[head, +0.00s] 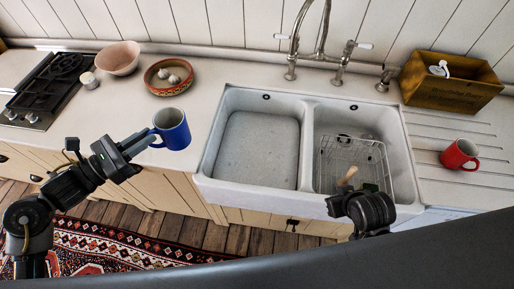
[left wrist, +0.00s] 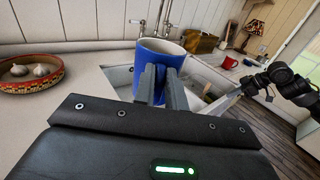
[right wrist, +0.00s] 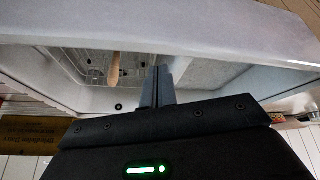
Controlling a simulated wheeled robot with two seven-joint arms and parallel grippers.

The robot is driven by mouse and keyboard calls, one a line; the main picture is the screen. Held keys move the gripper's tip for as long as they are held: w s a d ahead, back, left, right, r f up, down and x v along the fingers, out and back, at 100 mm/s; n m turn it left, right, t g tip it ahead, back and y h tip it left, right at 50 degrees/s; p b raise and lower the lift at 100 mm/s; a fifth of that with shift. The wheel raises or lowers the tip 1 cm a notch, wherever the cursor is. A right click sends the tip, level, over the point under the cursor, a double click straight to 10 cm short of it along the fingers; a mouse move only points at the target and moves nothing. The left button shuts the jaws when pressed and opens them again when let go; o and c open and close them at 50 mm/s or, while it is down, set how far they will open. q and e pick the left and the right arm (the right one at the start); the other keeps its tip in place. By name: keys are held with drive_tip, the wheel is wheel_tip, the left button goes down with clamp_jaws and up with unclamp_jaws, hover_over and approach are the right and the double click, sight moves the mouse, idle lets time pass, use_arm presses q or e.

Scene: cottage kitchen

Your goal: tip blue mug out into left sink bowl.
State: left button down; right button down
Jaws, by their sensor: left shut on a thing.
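The blue mug (head: 174,134) is held about upright near the counter's front edge, left of the sink. My left gripper (head: 150,140) is shut on its handle side. In the left wrist view the fingers (left wrist: 161,84) cover part of the blue mug (left wrist: 178,52); what is inside it cannot be made out. The left sink bowl (head: 257,150) is to the right of the mug and looks empty. My right gripper is near the front of the right bowl, mostly hidden behind my wrist in the head view. In the right wrist view its fingers (right wrist: 157,86) are together and empty.
A wire rack (head: 352,160) with a wooden-handled brush (head: 348,175) is in the right bowl. The tap (head: 318,45) rises behind the sink. A patterned bowl (head: 160,88), a pink bowl (head: 118,60) and a hob stand left; a red mug (head: 460,155) and wooden box (head: 450,90) stand right.

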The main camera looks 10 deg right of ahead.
drive_tip(key=s+a+f+g, duration=0.2)
drive_tip(key=s+a+f, duration=0.1)
drive_tip(key=s+f, duration=0.2)
drive_tip(key=s+f+n+g+b, duration=0.1)
drive_tip(key=s+f+b, duration=0.15)
drive_tip(key=f, duration=1.25)
drive_tip(key=s+f+b, duration=0.1)
drive_tip(key=f+b, duration=0.3)
drive_tip(key=f, duration=1.1)
drive_tip(key=s+d+f+g+b, duration=0.1)
drive_tip(key=s+d+f+b, duration=0.2)
drive_tip(key=s+f, duration=1.2)
wheel_tip(320, 180, down, 4)
drive_tip(key=shift+s+r+g+b, duration=0.1)
drive_tip(key=shift+s+g+b, duration=0.2)
drive_tip(key=shift+b, duration=0.45)
drive_tip(key=shift+d, duration=0.15)
